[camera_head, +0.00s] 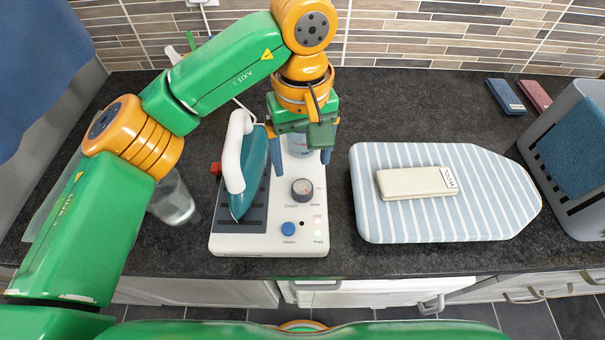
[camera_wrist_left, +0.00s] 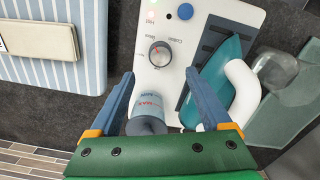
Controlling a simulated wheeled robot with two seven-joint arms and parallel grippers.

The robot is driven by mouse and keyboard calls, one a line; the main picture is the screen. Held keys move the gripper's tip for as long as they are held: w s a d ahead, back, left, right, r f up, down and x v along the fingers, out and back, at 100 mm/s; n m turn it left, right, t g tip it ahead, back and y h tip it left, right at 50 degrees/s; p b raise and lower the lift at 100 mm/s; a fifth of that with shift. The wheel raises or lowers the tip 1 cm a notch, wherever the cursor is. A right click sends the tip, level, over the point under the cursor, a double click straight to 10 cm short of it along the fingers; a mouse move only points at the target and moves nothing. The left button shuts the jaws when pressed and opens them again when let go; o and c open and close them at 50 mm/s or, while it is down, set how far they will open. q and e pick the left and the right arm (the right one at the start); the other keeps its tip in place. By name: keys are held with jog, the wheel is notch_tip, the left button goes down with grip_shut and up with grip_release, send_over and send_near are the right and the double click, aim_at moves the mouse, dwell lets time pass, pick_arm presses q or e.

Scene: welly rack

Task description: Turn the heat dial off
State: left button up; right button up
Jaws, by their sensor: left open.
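The heat dial (camera_head: 302,188) is a dark round knob with a pale rim on the white iron station (camera_head: 262,243). It also shows in the left wrist view (camera_wrist_left: 160,54), just past the fingertips. Its exact setting is too small to read. My left gripper (camera_head: 303,160) is open above the back of the station, with its blue fingers pointing down and apart from the dial. A clear cylinder marked MAX (camera_wrist_left: 148,108) shows between the fingers in the wrist view; the gripper partly hides it in the head view. My right gripper is not in view.
A teal iron (camera_head: 254,165) with a white handle rests left of the dial. A blue button (camera_head: 288,229) and lit indicators are in front. A glass (camera_head: 173,203) stands at left.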

aim_at(302, 187)
pick_arm(q)
jog(key=shift+s+f, duration=0.3)
jog(key=shift+f, duration=0.05)
notch_tip(302, 187, down, 6)
jog(key=shift+r+p, duration=0.2)
jog(key=shift+p, duration=0.9)
jog(key=shift+f, duration=0.45)
grip_shut()
